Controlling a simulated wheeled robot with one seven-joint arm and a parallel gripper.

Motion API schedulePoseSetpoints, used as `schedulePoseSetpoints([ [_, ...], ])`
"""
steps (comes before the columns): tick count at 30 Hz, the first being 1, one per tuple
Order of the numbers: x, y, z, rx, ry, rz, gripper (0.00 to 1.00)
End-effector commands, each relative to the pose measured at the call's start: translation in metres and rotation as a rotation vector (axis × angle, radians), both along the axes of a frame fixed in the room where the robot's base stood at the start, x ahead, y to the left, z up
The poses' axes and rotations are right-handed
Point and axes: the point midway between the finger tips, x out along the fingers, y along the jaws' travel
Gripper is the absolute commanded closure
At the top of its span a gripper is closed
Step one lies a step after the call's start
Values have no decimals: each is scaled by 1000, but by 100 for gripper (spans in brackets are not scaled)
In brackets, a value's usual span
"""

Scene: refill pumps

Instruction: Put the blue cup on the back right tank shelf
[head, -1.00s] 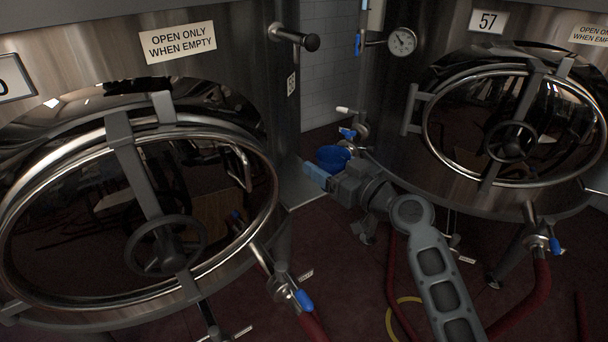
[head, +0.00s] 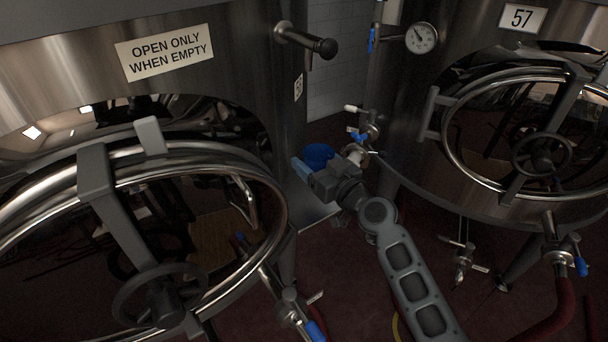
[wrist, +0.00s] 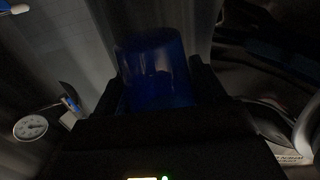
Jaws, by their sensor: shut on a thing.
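The blue cup (head: 319,156) is at the end of my outstretched arm, in the gap between the two steel tanks. My gripper (head: 311,172) is shut on it. In the wrist view the blue cup (wrist: 153,72) stands between the two dark fingers of my gripper (wrist: 155,95). A flat metal shelf (head: 314,214) shows low beside the left tank, below and near the cup. I cannot tell from these frames whether it is the back right tank shelf.
The left tank (head: 265,90) has a large round hatch and a protruding black-ended handle (head: 306,41). The right tank (head: 400,130) carries a gauge (head: 421,38) and blue-handled valves close to my gripper. Red hoses (head: 560,318) lie on the dark red floor.

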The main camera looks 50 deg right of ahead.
Motion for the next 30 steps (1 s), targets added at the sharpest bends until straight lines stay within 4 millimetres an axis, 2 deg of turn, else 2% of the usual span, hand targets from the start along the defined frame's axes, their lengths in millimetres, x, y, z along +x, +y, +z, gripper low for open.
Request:
schedulePoseSetpoints([
  [3, 14, 9, -9, 1, 0, 1, 58],
  [6, 20, 12, -14, 0, 1, 1, 58],
  [8, 21, 13, -17, 1, 0, 0, 58],
  [16, 21, 13, -53, 2, 0, 0, 58],
  [30, 21, 13, -59, 0, -1, 0, 58],
])
